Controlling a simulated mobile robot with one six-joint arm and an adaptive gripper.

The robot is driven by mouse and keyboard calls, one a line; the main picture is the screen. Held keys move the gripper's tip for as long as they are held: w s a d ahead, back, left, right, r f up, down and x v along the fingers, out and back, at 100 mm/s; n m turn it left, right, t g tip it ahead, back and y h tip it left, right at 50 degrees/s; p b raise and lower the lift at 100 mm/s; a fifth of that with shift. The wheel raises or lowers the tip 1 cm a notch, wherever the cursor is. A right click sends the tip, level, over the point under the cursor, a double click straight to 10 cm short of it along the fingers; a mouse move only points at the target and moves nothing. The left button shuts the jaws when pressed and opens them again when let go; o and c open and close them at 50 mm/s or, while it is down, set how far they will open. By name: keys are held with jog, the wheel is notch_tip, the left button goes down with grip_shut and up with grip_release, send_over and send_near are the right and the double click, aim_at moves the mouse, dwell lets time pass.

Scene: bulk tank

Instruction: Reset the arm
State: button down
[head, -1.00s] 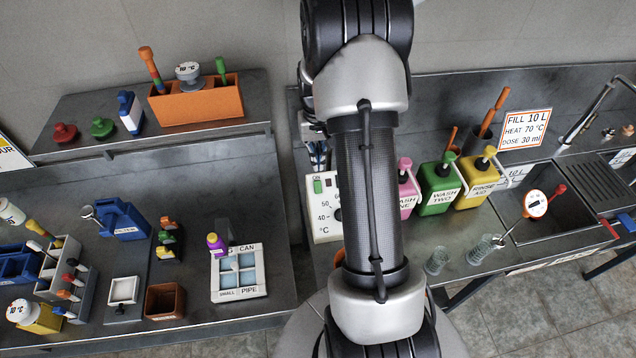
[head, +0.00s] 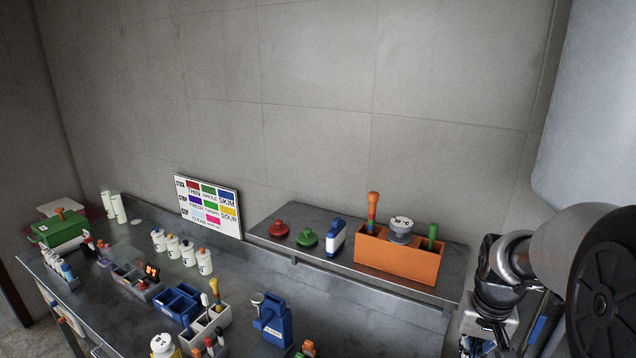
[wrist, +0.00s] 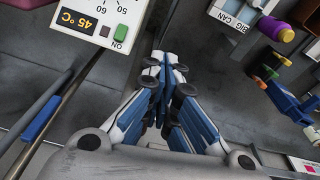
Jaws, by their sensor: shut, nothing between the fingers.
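My gripper shows in the wrist view (wrist: 166,75) with its blue and white fingers drawn together at the tips and nothing between them. It hangs over a grey metal surface, close to a white control box (wrist: 88,22) with a 45 °C display and a green ON button. In the head view my folded arm fills the lower right edge, and the fingertips are not clearly visible there.
In the head view an orange caddy (head: 398,258) stands on a raised shelf beside red (head: 279,229) and green (head: 307,239) knobs. A colour chart (head: 208,207) leans on the wall. Below are a blue holder (head: 272,322), white bottles (head: 188,253) and a green box (head: 58,231).

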jog(key=s+a+r+n+t+b, duration=0.2)
jog(key=s+a+r+b, duration=0.2)
jog(key=s+a, duration=0.6)
jog(key=s+a+f+n+t+b, duration=0.1)
jog(key=s+a+f+n+b, duration=0.1)
jog(key=s+a, duration=0.5)
jog(key=shift+s+f+y+b, duration=0.3)
jog(key=shift+s+b, duration=0.5)
jog(key=shift+b, duration=0.05)
jog(key=shift+w+d+t, duration=0.1)
jog(key=shift+t, duration=0.2)
